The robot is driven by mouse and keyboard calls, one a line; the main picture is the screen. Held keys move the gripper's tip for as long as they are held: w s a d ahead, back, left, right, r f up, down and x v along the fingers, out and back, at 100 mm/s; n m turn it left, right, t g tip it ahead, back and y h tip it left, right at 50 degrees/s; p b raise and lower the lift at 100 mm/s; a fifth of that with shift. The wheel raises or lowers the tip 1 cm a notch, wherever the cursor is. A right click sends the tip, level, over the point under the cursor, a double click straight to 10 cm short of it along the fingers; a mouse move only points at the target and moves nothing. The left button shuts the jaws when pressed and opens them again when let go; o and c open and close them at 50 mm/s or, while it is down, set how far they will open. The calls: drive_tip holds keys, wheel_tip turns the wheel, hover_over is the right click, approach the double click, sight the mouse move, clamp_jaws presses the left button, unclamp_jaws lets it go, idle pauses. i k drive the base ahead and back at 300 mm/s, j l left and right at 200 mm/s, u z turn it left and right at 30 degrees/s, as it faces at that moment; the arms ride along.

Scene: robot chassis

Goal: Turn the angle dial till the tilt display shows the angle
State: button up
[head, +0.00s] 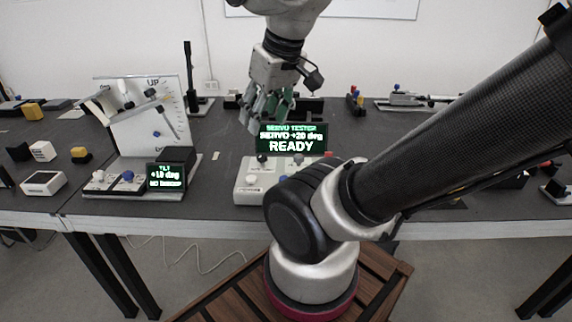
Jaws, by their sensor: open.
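The tilt display (166,177) is a small dark screen with green text reading about +10 deg; its bottom line is too small to read surely. It stands at the front right of a white tilt rig on the left table. A blue knob (127,176), which looks like the angle dial, sits on the rig's base left of the display. The servo tester display (293,139) reads SERVO +20 deg READY. My gripper (264,115) is open, pointing down behind and above the servo tester, well to the right of the blue knob, touching nothing that I can see.
A tilted white plate (143,127) with a lever and an upright scale board marked UP rises behind the knob. The servo tester box (252,181) stands partly behind my arm. A black post stands behind.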

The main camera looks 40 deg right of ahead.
sight(299, 158)
drive_tip(key=i+z, duration=0.1)
drive_tip(key=z, duration=1.4)
